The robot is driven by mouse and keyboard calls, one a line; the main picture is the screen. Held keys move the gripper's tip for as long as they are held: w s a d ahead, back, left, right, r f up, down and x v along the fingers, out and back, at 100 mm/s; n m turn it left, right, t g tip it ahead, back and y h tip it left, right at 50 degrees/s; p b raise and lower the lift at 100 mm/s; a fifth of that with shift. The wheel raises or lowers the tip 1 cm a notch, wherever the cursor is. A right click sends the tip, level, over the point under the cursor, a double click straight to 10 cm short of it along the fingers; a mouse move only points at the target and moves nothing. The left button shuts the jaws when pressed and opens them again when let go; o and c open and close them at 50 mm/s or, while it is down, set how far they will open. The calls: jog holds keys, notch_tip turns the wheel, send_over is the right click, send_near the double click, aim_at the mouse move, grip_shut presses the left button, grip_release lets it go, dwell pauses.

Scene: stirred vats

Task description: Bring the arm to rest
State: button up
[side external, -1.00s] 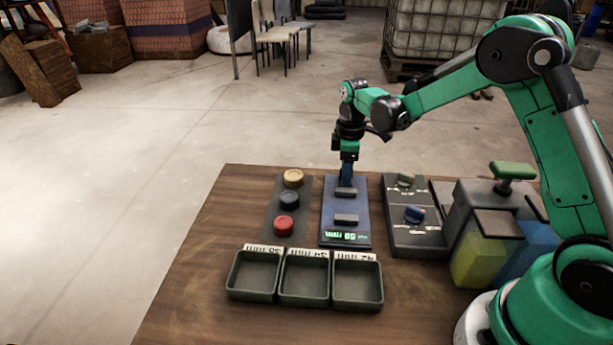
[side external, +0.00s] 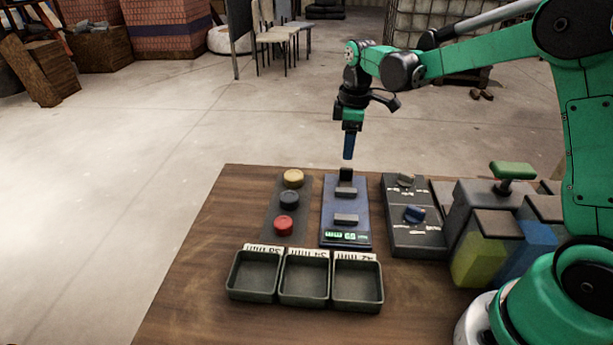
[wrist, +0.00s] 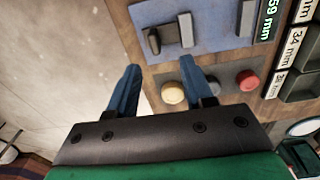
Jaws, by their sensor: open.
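My gripper (side external: 348,147) is open and empty, pointing down above the far edge of the table. In the wrist view its two blue fingers (wrist: 158,92) stand apart with nothing between them. Below it in the side view lies a blue gauge plate (side external: 331,212) with dark upright blocks and a lit green display (side external: 347,237). A small dark block (side external: 346,174) stands at the plate's far end, under the fingertips and apart from them. In the wrist view the display reads 59 mm.
Yellow (side external: 293,178), black (side external: 289,200) and red (side external: 284,225) buttons sit left of the plate. Labelled trays (side external: 253,297) stand in front, looking empty. A dark panel with knobs (side external: 414,214) and vats with a green handle (side external: 512,170) are at right. Air above the table's left is clear.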

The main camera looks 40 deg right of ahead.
jog(key=s+a+r+m+t, duration=0.2)
jog(key=s+a+m+t, duration=0.1)
jog(key=s, duration=0.3)
jog(key=s+a+r+m+t, duration=0.3)
jog(key=s+a+m, duration=0.1)
jog(key=s+m, duration=0.1)
jog(key=shift+s+a+t, duration=0.35)
jog(key=shift+s+t, duration=0.05)
jog(key=shift+s, duration=0.4)
